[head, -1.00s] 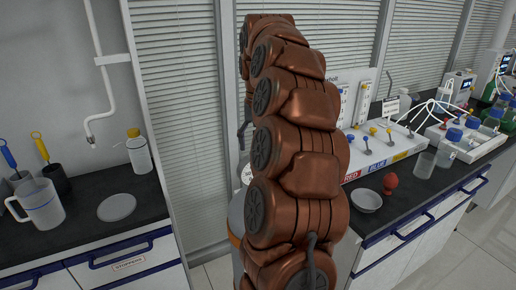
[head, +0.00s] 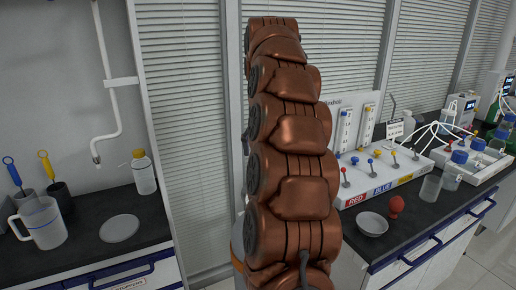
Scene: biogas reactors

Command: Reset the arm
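My copper-coloured arm rises as a tall, nearly straight column through the middle of the head view, with its links stacked one above another. Its upper end is near the top edge of the picture. My gripper cannot be made out; no fingers show. The arm hides part of the blinds and the left end of the white panel behind it. Nothing is seen touching the arm.
Left bench (head: 85,250): a measuring jug (head: 42,225), a yellow-capped bottle (head: 144,175) and a white disc (head: 119,229). Right bench (head: 398,236): a bowl (head: 372,224), a red egg-shaped object (head: 396,206), a beaker (head: 430,188) and a switch panel (head: 375,185).

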